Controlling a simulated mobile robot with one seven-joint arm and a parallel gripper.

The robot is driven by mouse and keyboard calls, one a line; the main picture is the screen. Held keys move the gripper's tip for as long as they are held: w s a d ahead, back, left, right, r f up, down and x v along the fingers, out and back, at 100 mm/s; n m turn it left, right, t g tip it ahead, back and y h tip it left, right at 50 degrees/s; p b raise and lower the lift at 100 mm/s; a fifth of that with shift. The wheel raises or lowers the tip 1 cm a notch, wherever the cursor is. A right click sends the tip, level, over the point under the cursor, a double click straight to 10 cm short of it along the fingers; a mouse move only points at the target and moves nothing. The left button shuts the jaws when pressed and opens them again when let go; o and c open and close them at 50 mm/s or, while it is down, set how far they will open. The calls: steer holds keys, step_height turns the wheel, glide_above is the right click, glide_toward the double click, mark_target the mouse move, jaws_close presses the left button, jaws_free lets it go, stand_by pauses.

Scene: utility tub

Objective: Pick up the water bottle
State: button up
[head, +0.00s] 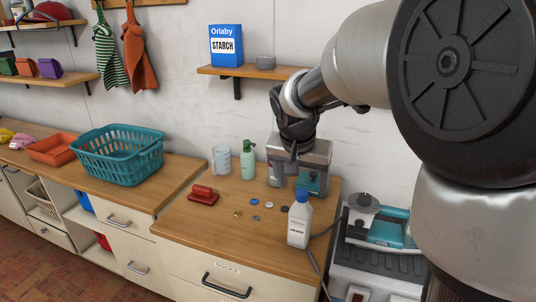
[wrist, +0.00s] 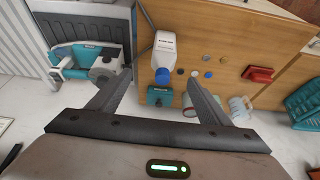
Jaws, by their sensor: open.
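A white bottle with a blue cap and a printed label (head: 298,226) stands upright near the front right corner of the wooden counter. I take it as the water bottle; its label is too small to read. It also shows in the wrist view (wrist: 165,47), upside down in the picture, beyond and between my fingers. My gripper (head: 294,155) is above the back of the counter, over a grey and teal object (head: 311,180), behind the bottle and higher. In the wrist view my gripper (wrist: 158,76) has its fingers wide apart with nothing held. The fingers do not touch the bottle.
Left of the bottle lie several small discs (head: 255,202) and a red brush-like object (head: 203,196). A green pump bottle (head: 248,162) and a clear jug (head: 221,160) stand behind. A teal basket (head: 118,155) is farther left. A shelf (head: 250,72) holds a starch box.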

mark_target(302, 207)
steer(key=x, duration=1.2)
steer(key=shift+w+f, duration=0.25)
steer(key=shift+a+x, duration=0.2)
steer(key=shift+x, duration=1.15)
steer(key=shift+a+x, duration=0.2)
steer(key=shift+x, duration=1.15)
steer(key=c, duration=1.4)
